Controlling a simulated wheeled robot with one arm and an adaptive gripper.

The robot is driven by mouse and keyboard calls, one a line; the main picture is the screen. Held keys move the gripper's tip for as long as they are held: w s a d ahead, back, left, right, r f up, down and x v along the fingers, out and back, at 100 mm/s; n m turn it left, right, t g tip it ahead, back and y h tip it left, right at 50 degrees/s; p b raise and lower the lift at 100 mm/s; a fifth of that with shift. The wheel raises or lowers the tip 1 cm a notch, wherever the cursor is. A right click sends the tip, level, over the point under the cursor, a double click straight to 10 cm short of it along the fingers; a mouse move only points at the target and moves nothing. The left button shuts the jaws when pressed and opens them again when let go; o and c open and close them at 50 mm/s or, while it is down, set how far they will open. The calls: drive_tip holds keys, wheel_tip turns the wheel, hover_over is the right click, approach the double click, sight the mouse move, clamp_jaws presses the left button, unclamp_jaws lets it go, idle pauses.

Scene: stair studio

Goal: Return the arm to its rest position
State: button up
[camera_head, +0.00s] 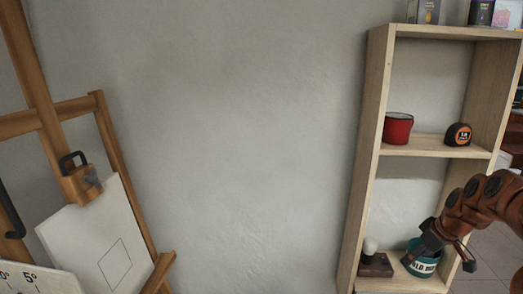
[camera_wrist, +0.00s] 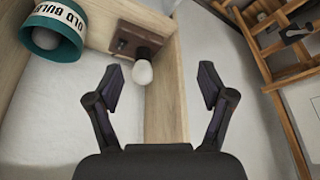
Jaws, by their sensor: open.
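My gripper (camera_head: 440,262) is at the right of the head view, in front of the lower shelf, with my arm coming in from the right edge. In the wrist view my gripper (camera_wrist: 162,84) is open, its two dark fingers spread with nothing held between them. Beyond the fingers a white bulb (camera_wrist: 143,73) sits in a holder on a dark wooden base (camera_wrist: 124,43). A teal tin marked OLD BULBS (camera_wrist: 70,45) stands beside it with a pale bulb inside. In the head view my gripper partly hides the tin (camera_head: 421,268).
The wooden shelf unit (camera_head: 372,130) holds a red pot (camera_head: 397,129) and a tape measure (camera_head: 458,134) above the gripper. Several items stand on its top. An easel (camera_head: 110,160) is at the left. Bare wall lies between easel and shelf.

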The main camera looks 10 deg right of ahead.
drive_tip(key=s+a+r+n+g+y, duration=0.1)
drive_tip(key=s+a+r, duration=0.15)
drive_tip(key=a, duration=1.15)
drive_tip(key=s+a+r+g, duration=0.1)
drive_tip(key=a+r+g, duration=0.15)
drive_tip(key=a, duration=1.05)
drive_tip(key=s+a+f+m+g+h, duration=0.1)
drive_tip(key=s+a, duration=0.4)
drive_tip(key=s, duration=0.6)
drive_tip(key=s+a+f+m+g+h, duration=0.1)
drive_tip(key=s+a, duration=0.4)
drive_tip(key=s, duration=0.6)
wheel_tip(320, 180, down, 2)
drive_tip(key=shift+f+m+g, duration=0.25)
drive_tip(key=shift+m+g, duration=0.1)
drive_tip(key=shift+m, duration=0.55)
